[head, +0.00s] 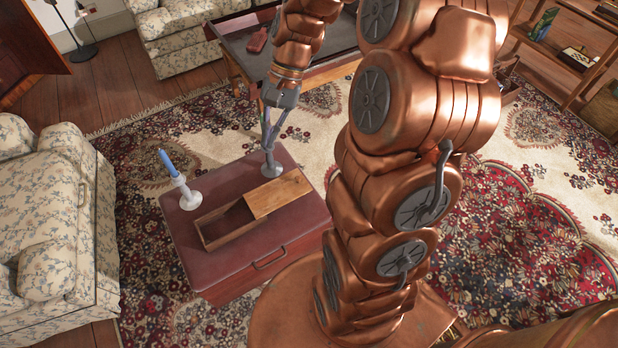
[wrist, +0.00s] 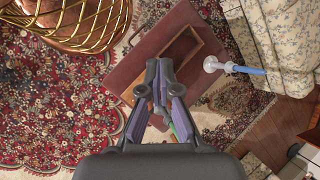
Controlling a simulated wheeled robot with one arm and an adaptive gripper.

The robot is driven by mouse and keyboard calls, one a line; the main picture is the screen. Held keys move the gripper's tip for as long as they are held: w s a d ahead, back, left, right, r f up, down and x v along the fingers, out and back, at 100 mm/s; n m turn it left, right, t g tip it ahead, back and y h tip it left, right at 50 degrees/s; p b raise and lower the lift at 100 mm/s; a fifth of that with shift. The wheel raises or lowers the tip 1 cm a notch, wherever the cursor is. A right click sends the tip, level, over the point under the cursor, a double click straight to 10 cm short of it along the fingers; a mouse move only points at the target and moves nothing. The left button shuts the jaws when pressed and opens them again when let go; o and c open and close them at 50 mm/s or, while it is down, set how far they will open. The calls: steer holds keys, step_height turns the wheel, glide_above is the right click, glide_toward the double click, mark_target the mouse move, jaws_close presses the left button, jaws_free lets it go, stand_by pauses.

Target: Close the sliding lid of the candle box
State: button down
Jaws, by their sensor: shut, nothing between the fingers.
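The candle box (head: 215,240) is a low, open-topped wooden box on a dark red chest. Its lighter wooden lid (head: 279,194) covers the right part and extends toward the right; the left part is open, showing a dark inside. In the wrist view the open box (wrist: 206,43) lies beyond my fingers, which hide much of the lid. My gripper (head: 270,172) is shut and empty, pointing down just behind the lid in the head view. Its fingertips (wrist: 160,66) also show in the wrist view. I cannot tell whether they touch the lid.
A white candlestick (head: 188,194) with a blue candle (head: 168,162) stands on the chest (head: 200,270), left of the box. A floral armchair (head: 50,215) is left of the chest. A low table (head: 240,45) stands behind. The chest top's front left is clear.

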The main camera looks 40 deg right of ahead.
steer(key=w+d+f+m+t+y+b, duration=0.1)
steer(key=w+d+f+m+y+b, duration=0.15)
steer(key=w+d+f, duration=0.45)
steer(key=m+t+b, duration=0.1)
steer(key=m+b, duration=0.2)
steer(key=m, duration=0.2)
glide_above(302, 180)
steer(key=s, duration=0.2)
step_height(302, 180, down, 9)
steer(key=s+d+f+m+t+b, duration=0.35)
steer(key=d+f+m, duration=0.25)
steer(key=d+f, duration=0.7)
steer(key=shift+g, duration=0.35)
steer(key=x, duration=0.4)
steer(key=r+b+x, duration=0.1)
steer(key=x, duration=0.3)
steer(key=w+a+b+x, duration=0.1)
steer(key=x, duration=0.4)
steer(key=shift+r, duration=0.15)
steer(key=shift+w+a, duration=0.3)
steer(key=shift+a, duration=0.3)
steer(key=shift+a, duration=0.15)
